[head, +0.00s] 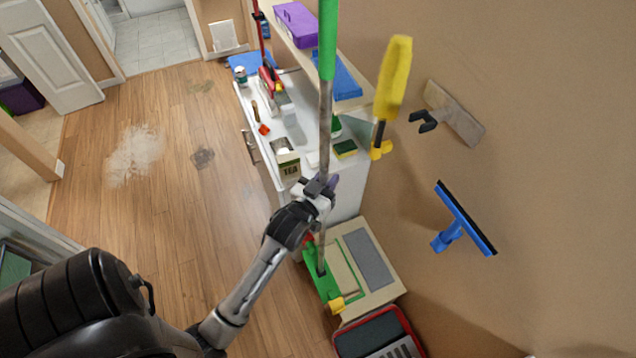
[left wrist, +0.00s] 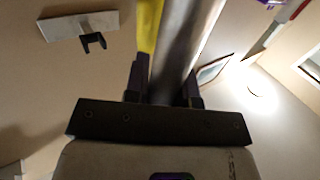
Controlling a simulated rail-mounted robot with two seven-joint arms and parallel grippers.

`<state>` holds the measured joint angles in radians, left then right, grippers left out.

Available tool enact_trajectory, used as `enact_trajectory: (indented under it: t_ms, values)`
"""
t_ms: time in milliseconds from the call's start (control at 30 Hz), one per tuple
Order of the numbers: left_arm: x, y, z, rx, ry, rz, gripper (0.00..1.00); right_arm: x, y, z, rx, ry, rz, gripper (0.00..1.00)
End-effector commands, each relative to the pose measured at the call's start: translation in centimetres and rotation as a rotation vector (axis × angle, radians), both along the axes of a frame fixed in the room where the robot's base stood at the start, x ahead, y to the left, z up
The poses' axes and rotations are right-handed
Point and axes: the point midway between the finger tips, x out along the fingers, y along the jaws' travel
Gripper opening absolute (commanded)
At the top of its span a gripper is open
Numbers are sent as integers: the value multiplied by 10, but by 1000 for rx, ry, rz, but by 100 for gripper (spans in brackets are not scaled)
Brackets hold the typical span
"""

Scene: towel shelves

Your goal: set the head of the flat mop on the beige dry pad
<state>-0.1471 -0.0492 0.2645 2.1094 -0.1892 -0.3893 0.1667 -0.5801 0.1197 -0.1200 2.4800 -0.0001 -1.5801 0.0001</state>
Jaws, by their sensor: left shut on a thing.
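The flat mop has a green upper handle (head: 327,40), a grey pole (head: 325,125) and a green head (head: 322,284) at its lower end. My left gripper (head: 321,187) is shut around the pole, which also runs between the fingers in the left wrist view (left wrist: 178,50). The head is low, at the left side of a beige surface (head: 343,262) beside a grey pad (head: 368,258). This beige area appears to be the dry pad, partly covered by the mop head. I cannot tell whether the head touches it. My right gripper is not in view.
A white cabinet (head: 345,190) stands behind, with a tea tin (head: 289,165) and a sponge (head: 345,148) on top. A yellow duster (head: 393,80) and a blue squeegee (head: 466,218) are on the wall. A red-rimmed tray (head: 408,325) lies in front. Open floor is left.

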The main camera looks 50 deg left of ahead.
Motion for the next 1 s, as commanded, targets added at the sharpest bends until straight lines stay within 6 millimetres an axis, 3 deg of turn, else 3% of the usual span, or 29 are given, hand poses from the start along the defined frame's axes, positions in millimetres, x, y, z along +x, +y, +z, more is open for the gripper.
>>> enact_trajectory:
  t_ms: [1000]
  values:
    - [84, -21, 1, 2, -8, 0, 0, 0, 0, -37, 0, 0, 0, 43]
